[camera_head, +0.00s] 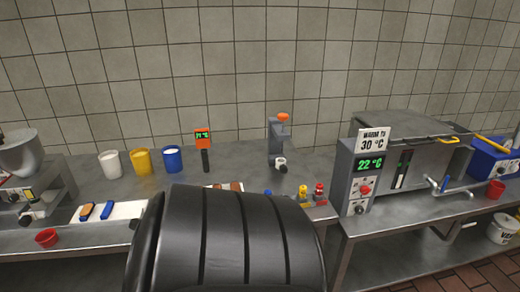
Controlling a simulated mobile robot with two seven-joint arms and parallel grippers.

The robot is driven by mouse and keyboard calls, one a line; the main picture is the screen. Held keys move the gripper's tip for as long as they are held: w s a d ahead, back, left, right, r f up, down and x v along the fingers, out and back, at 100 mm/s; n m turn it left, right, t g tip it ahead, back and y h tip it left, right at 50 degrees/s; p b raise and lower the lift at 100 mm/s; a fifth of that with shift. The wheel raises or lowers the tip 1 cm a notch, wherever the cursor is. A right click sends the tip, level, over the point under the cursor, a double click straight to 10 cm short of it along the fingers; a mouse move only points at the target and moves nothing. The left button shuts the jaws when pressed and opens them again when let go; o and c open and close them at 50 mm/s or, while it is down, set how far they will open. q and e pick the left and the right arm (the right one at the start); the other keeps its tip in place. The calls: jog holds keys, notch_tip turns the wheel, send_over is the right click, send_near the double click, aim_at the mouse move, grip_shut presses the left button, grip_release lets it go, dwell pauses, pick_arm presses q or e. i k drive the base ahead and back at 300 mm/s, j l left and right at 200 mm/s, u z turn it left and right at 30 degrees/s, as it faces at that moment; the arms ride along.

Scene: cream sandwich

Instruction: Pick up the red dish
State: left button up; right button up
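A small red dish (46,238) sits at the front edge of the steel counter on the left, below the mixer. A second small red dish or cup (495,189) stands at the far right, in front of the blue box. Neither of my grippers shows in the head view.
White (110,164), yellow (142,162) and blue (173,160) containers stand behind a white board (121,210) with blue-handled tools. A mixer (22,165) is at left, a heated tank reading 22 °C (418,149) at right. My black body part hides the middle front.

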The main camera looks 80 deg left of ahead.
aim_at(47, 239)
jog(key=k+u, duration=0.55)
jog(key=i+u, duration=0.1)
jog(key=u, duration=1.65)
